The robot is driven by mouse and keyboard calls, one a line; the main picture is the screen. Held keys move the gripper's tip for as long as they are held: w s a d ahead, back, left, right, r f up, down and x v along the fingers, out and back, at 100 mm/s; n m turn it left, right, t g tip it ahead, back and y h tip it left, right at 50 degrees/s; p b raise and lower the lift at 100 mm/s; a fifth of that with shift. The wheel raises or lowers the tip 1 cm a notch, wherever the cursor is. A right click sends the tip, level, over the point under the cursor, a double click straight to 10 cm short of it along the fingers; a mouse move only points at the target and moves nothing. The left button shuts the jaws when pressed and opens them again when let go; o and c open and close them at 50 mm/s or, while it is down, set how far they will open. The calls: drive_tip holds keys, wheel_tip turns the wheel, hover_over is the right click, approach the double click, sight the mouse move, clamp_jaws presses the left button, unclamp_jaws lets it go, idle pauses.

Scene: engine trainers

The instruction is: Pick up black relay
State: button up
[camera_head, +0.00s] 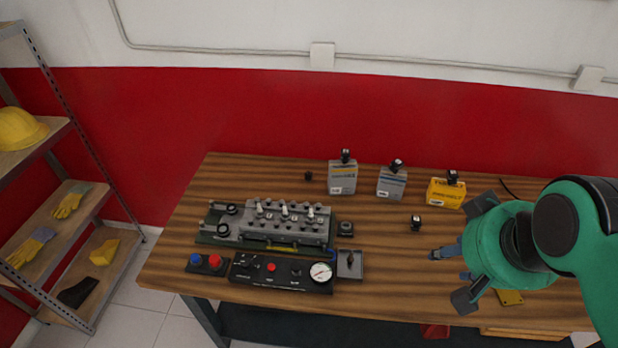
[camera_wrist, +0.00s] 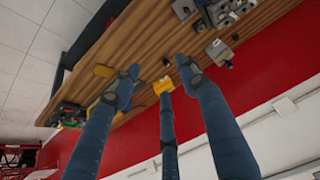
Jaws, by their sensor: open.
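A small black relay-like block (camera_head: 416,222) with a light mark stands on the bare wooden table, right of the engine trainer. Similar small black pieces sit on the grey box (camera_head: 342,179), the second grey box (camera_head: 391,185) and the yellow box (camera_head: 446,194). I cannot tell which is the named relay. My gripper (camera_head: 448,277) is over the right part of the table, to the right of and nearer than the lone black block. Its fingers are spread, with nothing between them. In the wrist view my gripper (camera_wrist: 158,74) is open, and a yellow box (camera_wrist: 162,86) shows beyond the fingers.
The engine block (camera_head: 275,222) stands left of centre, with a black gauge panel (camera_head: 280,272) in front. A red and blue button box (camera_head: 206,263) is beside it. A small dark piece (camera_head: 308,176) lies at the back. Shelves (camera_head: 60,215) stand at left. A red-white wall is behind.

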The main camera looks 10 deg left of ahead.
drive_tip(key=w+a+r+n+p, duration=0.2)
drive_tip(key=w+r+n, duration=0.25)
drive_tip(key=w, duration=0.55)
drive_tip(key=w+a+n+g+p, duration=0.1)
drive_tip(key=w+a+n, duration=0.3)
drive_tip(key=w, duration=0.6)
drive_tip(key=w+a+f+n+p, duration=0.1)
drive_tip(key=w+a+n+p, duration=0.2)
drive_tip(key=w, duration=0.7)
drive_tip(key=w+a+n+g, duration=0.1)
drive_tip(key=w+a+n, duration=0.4)
drive_tip(key=w, duration=0.5)
drive_tip(key=w+a+f+n+g+p, duration=0.1)
drive_tip(key=w+a+f+n+p, duration=0.1)
drive_tip(key=w+a+f+n, duration=0.35)
drive_tip(key=w+a+f+n+p, duration=0.1)
drive_tip(key=w+a+f+n, duration=0.25)
drive_tip(key=w+f, duration=0.45)
drive_tip(key=w+a+f+n+p, duration=0.1)
drive_tip(key=w+a+f+n, duration=0.2)
drive_tip(key=f, duration=0.6)
drive_tip(key=w+a+f+n+p, duration=0.1)
drive_tip(key=w+a+f+n, duration=0.3)
drive_tip(key=a+f, duration=0.3)
wheel_tip(320, 180, down, 3)
drive_tip(key=shift+w+a+r+g+p, duration=0.2)
drive_tip(key=shift+w+a+g+p, duration=0.2)
drive_tip(key=shift+w, duration=0.15)
drive_tip(key=shift+f, duration=0.1)
